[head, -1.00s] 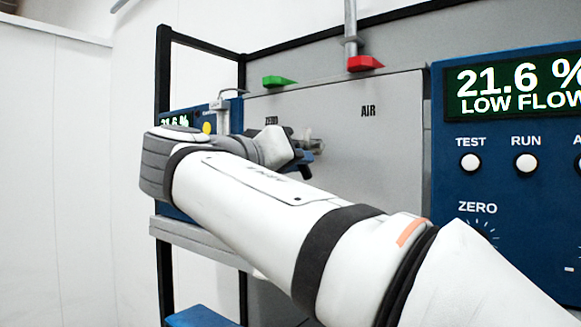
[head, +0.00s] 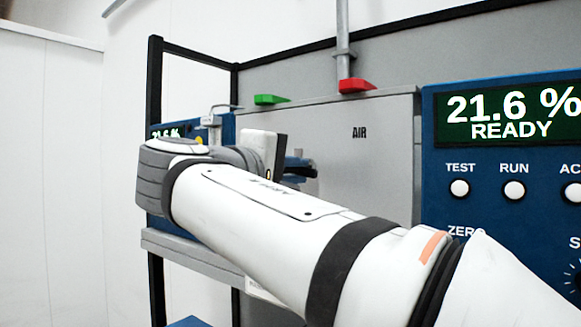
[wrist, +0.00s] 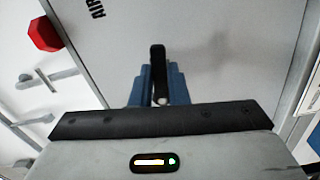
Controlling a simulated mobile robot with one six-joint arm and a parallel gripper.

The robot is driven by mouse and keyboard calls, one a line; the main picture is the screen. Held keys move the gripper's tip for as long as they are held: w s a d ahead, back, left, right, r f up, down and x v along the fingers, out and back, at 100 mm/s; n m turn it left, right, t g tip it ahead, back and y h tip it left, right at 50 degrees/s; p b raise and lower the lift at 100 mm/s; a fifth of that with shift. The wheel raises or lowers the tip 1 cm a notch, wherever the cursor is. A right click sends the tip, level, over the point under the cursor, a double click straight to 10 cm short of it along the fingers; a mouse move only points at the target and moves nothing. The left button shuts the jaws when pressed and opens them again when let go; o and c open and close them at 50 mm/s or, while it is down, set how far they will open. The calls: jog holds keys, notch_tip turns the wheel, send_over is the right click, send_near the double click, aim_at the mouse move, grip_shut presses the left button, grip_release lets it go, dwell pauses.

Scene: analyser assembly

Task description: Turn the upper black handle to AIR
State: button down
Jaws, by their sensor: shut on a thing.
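The upper black handle (wrist: 158,58) sits on the grey panel (wrist: 215,45) between the blue fingers of my gripper (wrist: 159,82), which are shut on it. In the wrist view its long side runs up the picture, and the AIR label (wrist: 97,8) is up and to the left. In the head view my gripper (head: 300,165) is against the panel, below and left of the AIR label (head: 359,132).
A green handle (head: 270,99) and a red handle (head: 356,86) stand at the panel's top edge, the red one on a vertical pipe. The blue analyser (head: 480,200) at the right reads 21.6 % READY. A black frame post (head: 155,90) stands at the left.

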jog(key=shift+r+n+p, duration=0.3)
jog(key=shift+n+p, duration=0.05)
jog(key=shift+n, duration=0.45)
jog(key=c, duration=1.4)
grip_release()
jog(key=b+v, duration=0.2)
jog(key=v, duration=0.5)
jog(key=shift+s+a, duration=0.25)
jog(key=shift+s, duration=0.1)
